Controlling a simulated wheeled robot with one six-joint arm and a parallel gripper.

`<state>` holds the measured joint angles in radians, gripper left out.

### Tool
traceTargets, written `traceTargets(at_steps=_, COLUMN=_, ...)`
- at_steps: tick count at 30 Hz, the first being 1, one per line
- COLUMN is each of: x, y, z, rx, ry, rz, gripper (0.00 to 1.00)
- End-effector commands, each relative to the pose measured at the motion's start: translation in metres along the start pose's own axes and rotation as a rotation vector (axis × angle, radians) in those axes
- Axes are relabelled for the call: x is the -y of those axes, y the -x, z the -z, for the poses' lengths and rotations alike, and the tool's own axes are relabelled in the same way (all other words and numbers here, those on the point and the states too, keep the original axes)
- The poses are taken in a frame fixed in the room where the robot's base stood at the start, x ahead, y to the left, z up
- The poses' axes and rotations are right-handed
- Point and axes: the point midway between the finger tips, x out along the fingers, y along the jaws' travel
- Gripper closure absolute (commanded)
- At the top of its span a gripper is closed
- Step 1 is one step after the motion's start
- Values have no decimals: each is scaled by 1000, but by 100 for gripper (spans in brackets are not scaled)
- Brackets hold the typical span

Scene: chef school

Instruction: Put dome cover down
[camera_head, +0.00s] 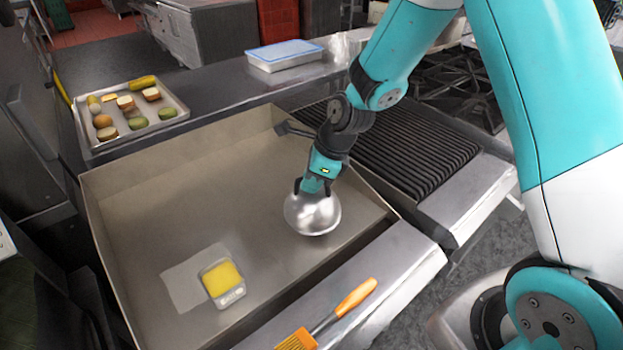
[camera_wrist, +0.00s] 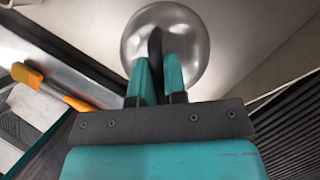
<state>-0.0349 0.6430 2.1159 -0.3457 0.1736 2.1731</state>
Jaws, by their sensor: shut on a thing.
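The dome cover (camera_head: 313,216) is a shiny silver metal dome at the right side of the flat griddle pan (camera_head: 180,180). My gripper (camera_head: 313,186) is above it and shut on its top handle. In the wrist view the dome (camera_wrist: 140,45) shows round behind the fingers of my gripper (camera_wrist: 158,75), which pinch the dark handle. The dome is at or just above the griddle surface; I cannot tell if its rim touches. What is under it is hidden.
A yellow square item on a small scale-like tray (camera_head: 232,296) sits at the griddle's front left. An orange-handled brush (camera_head: 355,298) lies on the front ledge. A ribbed grill (camera_head: 410,150) is to the right. A food tray (camera_head: 178,104) and lidded container (camera_head: 285,55) stand behind.

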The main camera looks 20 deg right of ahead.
Motion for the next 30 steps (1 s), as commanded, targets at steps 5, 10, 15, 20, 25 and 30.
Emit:
traceTargets(at_steps=5, x=0, y=-6, z=2, rx=0, ry=0, rz=0, gripper=100)
traceTargets(at_steps=10, x=0, y=-10, z=4, rx=0, ry=0, rz=0, gripper=100)
traceTargets(at_steps=15, x=0, y=-11, z=4, rx=0, ry=0, rz=0, gripper=78)
traceTargets(at_steps=20, x=0, y=-11, z=4, rx=0, ry=0, rz=0, gripper=62)
traceTargets(at_steps=25, x=0, y=-10, z=4, rx=0, ry=0, rz=0, gripper=62)
traceTargets(at_steps=30, x=0, y=5, z=-2, rx=1, ry=1, rz=2, gripper=62)
